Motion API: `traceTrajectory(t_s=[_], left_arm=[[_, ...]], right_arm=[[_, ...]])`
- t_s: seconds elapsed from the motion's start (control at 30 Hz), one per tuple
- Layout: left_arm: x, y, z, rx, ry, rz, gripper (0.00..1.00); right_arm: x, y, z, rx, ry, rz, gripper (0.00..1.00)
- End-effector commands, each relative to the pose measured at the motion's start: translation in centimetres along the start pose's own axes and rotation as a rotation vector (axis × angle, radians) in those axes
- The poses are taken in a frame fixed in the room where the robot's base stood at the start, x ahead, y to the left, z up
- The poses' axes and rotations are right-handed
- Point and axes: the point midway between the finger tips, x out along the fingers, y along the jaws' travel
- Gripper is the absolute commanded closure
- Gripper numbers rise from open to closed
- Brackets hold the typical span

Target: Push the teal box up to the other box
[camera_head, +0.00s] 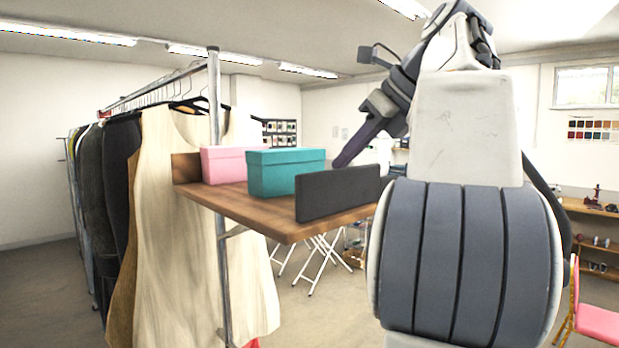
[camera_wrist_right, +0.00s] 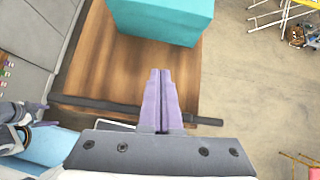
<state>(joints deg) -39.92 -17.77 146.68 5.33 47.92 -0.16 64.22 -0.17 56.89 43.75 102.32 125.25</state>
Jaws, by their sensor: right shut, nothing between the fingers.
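The teal box (camera_head: 285,173) stands upright with its lid on, on a wooden shelf (camera_head: 270,222). The pink box (camera_head: 222,165) stands to its left, partly hidden behind it; I cannot tell the gap between them. My right gripper (camera_head: 343,163) is shut and empty, reaching down to the right of the teal box. In the head view its tips meet the top edge of a dark panel, which may hide their ends. In the right wrist view the teal box (camera_wrist_right: 165,18) lies beyond the closed purple fingers (camera_wrist_right: 160,72), with a visible gap.
The dark upright panel (camera_head: 338,193) stands at the shelf's near right, and shows as a thin bar in the wrist view (camera_wrist_right: 90,103). A clothes rack with a cream garment (camera_head: 165,200) stands left. Open floor lies below; a pink chair (camera_head: 597,322) is far right.

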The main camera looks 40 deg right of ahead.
Motion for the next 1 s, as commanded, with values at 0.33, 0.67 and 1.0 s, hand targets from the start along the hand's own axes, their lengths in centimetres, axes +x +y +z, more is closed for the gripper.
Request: traceTrajectory(t_s=[0.33, 0.67, 1.0], left_arm=[[-0.9, 0.1, -0.1, 0.000, 0.000, 0.000, 0.00], [-1.6, 0.1, -0.1, -0.001, -0.001, 0.000, 0.00], [-1.6, 0.1, -0.1, -0.001, -0.001, 0.000, 0.00]], right_arm=[[6.2, 0.3, 1.7, -0.006, 0.001, 0.006, 1.00], [7.9, 0.2, 3.0, -0.004, 0.000, 0.002, 1.00], [7.8, -0.1, 2.9, 0.000, 0.000, -0.002, 1.00]])
